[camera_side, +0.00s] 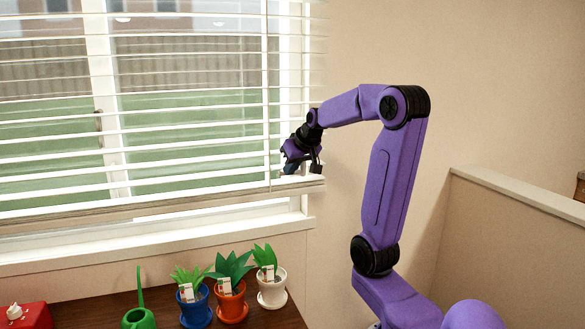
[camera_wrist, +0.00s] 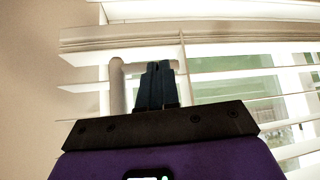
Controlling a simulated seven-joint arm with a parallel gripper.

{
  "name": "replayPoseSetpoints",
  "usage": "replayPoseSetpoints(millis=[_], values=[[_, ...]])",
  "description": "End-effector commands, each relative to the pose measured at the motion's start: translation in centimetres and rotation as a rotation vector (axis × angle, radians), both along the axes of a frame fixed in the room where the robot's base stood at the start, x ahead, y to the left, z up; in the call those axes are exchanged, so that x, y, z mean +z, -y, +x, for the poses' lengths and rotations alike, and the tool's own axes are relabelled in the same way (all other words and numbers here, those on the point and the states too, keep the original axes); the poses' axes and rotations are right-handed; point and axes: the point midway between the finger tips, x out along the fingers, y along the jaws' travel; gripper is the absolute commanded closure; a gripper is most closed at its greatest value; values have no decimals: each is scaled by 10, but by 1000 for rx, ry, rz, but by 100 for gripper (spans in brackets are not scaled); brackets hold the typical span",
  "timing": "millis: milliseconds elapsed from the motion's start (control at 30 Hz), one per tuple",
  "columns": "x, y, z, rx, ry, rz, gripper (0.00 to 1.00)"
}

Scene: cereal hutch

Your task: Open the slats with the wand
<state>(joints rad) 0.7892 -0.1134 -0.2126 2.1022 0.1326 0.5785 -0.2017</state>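The white blind slats (camera_side: 190,130) hang across the window in the side view, with gaps showing the green and grey outside. They also show in the wrist view (camera_wrist: 225,65). My gripper (camera_side: 289,169) is at the blind's lower right end, close in front of the slats. In the wrist view its dark fingers (camera_wrist: 158,68) are together, with nothing visible between them. A pale upright rod (camera_wrist: 117,88), which may be the wand, stands just left of the fingers, apart from them. I cannot make out the wand in the side view; the gripper may hide it.
Below the window, a wooden top holds potted plants in blue (camera_side: 196,312), orange (camera_side: 231,306) and white (camera_side: 272,293) pots, a green watering can (camera_side: 138,318) and a red object (camera_side: 28,316). A low wall (camera_side: 520,235) stands at right. The wall right of the blind is bare.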

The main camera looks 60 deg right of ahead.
Motion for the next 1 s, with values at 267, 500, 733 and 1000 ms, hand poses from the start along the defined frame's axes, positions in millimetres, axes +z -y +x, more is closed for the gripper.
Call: replayPoseSetpoints(millis=[267,500,733,1000], values=[[-5,-1,-11,0,-10,8,100],[2,-6,-17,1,-6,4,100],[23,-26,-36,3,1,0,100],[68,-49,-61,3,3,-1,100]])
